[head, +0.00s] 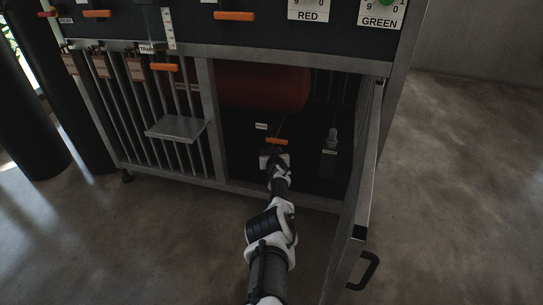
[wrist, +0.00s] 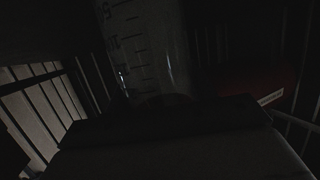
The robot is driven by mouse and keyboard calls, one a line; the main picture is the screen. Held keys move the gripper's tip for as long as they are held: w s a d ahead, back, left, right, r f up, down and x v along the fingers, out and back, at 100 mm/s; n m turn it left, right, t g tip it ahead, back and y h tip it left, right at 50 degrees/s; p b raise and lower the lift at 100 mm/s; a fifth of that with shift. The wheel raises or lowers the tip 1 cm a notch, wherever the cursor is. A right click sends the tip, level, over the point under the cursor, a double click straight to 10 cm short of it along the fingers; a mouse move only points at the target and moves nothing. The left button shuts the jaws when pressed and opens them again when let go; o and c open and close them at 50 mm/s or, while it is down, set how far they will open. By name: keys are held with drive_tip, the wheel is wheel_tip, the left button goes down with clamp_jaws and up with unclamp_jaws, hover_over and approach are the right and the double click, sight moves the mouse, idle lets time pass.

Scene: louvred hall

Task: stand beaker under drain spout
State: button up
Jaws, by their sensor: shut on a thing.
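My gripper (head: 274,156) reaches through the open front of the dark lower compartment. It is shut on the beaker (wrist: 145,45), a clear cylinder with dark graduation marks that rises in front of the gripper in the wrist view. In the head view I cannot make out the beaker; my gripper and the darkness hide it. An orange handle (head: 277,141) shows just above my gripper, beside a small white label (head: 261,126). The drain spout itself cannot be made out, so I cannot tell whether the beaker is under it.
A red tank (head: 262,86) fills the compartment's upper part. The open door (head: 355,190) with a black handle (head: 363,272) is close to my arm's right. Bars and a small shelf (head: 176,128) are left.

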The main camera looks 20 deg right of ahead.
drive_tip(key=shift+f, duration=0.1)
drive_tip(key=shift+f+b, duration=0.2)
drive_tip(key=shift+b, duration=0.1)
drive_tip(key=o, duration=1.1)
drive_tip(key=shift+r, duration=0.1)
drive_tip(key=shift+c, duration=0.2)
drive_tip(key=shift+r, duration=0.15)
drive_tip(key=shift+r+p, duration=0.15)
drive_tip(key=shift+p, duration=0.4)
drive_tip(key=p+v, duration=0.3)
drive_tip(key=p, duration=0.3)
drive_tip(key=shift+r, duration=0.2)
drive_tip(key=p+v, duration=0.9)
drive_tip(key=p, duration=0.2)
drive_tip(key=shift+f, duration=0.25)
